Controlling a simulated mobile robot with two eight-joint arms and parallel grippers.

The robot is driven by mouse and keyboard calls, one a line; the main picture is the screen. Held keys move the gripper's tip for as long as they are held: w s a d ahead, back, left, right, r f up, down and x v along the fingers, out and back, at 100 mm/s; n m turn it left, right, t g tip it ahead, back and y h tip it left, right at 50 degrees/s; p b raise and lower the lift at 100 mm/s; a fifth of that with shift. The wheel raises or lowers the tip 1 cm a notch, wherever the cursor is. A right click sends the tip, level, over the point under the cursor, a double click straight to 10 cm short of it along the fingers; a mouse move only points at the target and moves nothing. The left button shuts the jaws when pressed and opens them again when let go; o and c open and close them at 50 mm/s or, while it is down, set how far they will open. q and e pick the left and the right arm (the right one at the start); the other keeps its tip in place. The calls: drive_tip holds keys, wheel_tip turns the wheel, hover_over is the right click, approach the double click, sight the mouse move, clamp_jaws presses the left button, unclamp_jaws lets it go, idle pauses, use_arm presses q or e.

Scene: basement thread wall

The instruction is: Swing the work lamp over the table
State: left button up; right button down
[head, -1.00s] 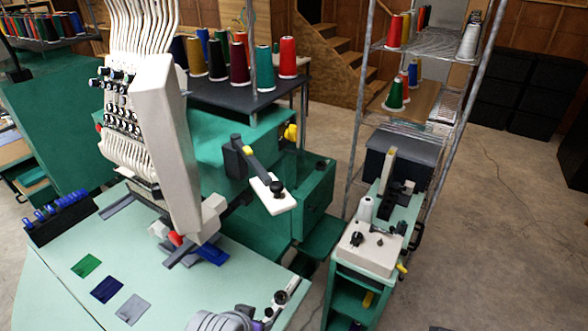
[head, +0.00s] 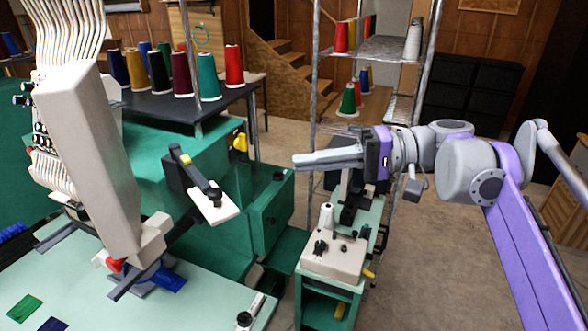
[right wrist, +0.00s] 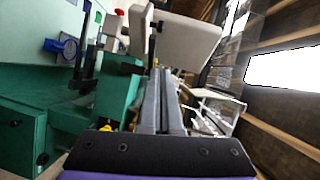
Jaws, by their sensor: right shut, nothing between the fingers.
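The work lamp appears to be the black arm with a yellow joint and a flat white head (head: 222,208) carrying a black knob. It sticks out from the green machine body, beside the pale green table (head: 190,295) and near its right edge. My right gripper (head: 296,161) is shut and empty, to the right of the lamp head and apart from it, pointing left. Its closed fingers (right wrist: 157,72) also show in the right wrist view, pointing toward white parts; I cannot tell which of these is the lamp. My left gripper is not in view.
The tall white embroidery head (head: 85,150) stands left of the lamp. Thread cones stand on a black shelf (head: 160,104) behind it. A small white machine (head: 333,257) on a green cart is below my right gripper. A wire rack (head: 375,48) stands behind.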

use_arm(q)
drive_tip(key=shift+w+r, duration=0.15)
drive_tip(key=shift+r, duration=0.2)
use_arm(e)
drive_tip(key=s+a+f, duration=0.2)
drive_tip(key=s+a, duration=0.1)
drive_tip(key=a, duration=0.7)
drive_tip(key=shift+s+a, duration=0.2)
drive_tip(key=shift+s, duration=0.05)
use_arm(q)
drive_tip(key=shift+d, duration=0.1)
